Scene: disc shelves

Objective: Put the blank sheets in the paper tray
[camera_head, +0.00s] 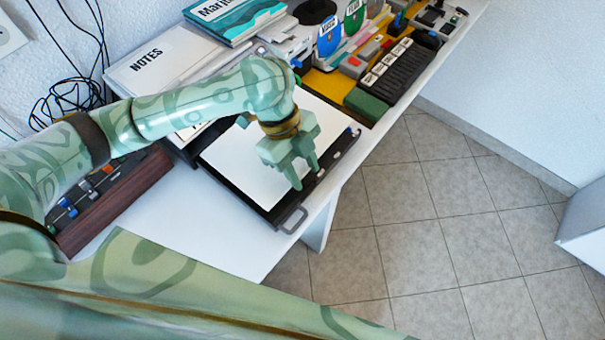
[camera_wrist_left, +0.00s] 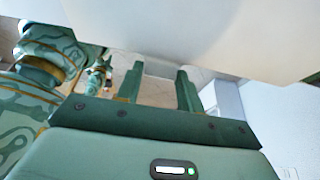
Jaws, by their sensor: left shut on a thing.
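The blank sheets (camera_head: 235,160) show as a flat white stack over the black paper tray (camera_head: 268,212), which has a grey loop handle at its front corner. My left gripper (camera_head: 306,178) is above the tray's right front side, fingers pointing down, shut on the sheets. My arm crosses in front of part of the sheets and tray. In the left wrist view the gripper's two fingers (camera_wrist_left: 160,82) stand a gap apart, and a large white surface, which looks like the sheets (camera_wrist_left: 200,30), covers the top. The grip contact itself is hidden.
Discs, a black keyboard-like block (camera_head: 393,70) and a green block (camera_head: 366,104) fill the far right of the table. The white tabletop (camera_head: 190,215) is bare at the front left.

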